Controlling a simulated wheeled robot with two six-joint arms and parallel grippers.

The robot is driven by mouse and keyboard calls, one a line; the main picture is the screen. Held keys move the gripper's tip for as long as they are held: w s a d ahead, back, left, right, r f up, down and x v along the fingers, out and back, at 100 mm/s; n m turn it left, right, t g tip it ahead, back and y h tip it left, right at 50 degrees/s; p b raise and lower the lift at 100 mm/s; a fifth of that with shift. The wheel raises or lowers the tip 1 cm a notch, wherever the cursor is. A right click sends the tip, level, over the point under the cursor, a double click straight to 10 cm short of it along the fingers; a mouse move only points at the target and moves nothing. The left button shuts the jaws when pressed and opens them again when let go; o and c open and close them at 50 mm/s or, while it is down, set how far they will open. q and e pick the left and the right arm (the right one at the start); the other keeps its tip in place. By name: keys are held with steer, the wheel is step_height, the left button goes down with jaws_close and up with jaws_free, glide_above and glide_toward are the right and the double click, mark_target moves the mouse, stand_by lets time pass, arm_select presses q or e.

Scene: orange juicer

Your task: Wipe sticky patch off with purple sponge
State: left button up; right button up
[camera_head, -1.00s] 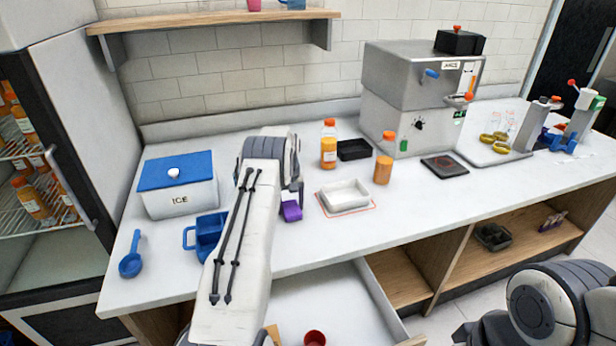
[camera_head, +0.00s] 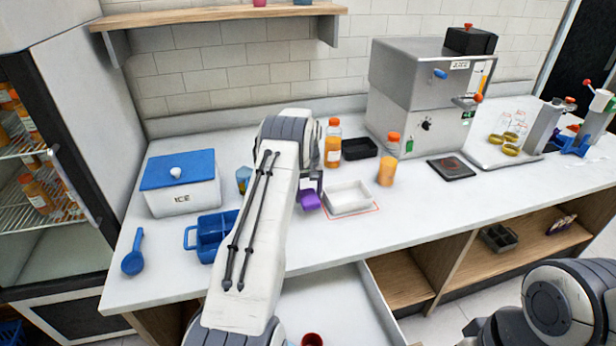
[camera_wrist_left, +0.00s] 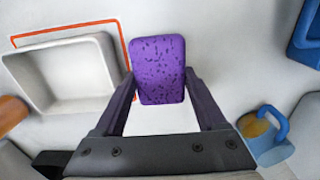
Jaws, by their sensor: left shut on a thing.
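The purple sponge (camera_head: 310,199) is in my left gripper (camera_head: 314,182), just left of a white tray. In the left wrist view the sponge (camera_wrist_left: 158,69) sits between the two fingers of my left gripper (camera_wrist_left: 158,78), which is shut on it. I cannot tell whether the sponge touches the counter. A red-orange outline (camera_wrist_left: 70,28) borders the white tray (camera_wrist_left: 72,75) on the counter. No sticky patch can be made out clearly. My right gripper is not in view; only part of my right arm shows at bottom right.
An orange-capped bottle (camera_head: 333,143), a black tray (camera_head: 359,148) and an orange-filled bottle (camera_head: 388,160) stand behind the white tray. A blue caddy (camera_head: 212,238) and ice box (camera_head: 180,185) are to the left. An open drawer (camera_head: 330,300) lies below the counter edge.

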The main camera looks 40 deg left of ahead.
arm_select(q)
steer(key=shift+r+p, duration=1.15)
steer(key=shift+r, duration=1.05)
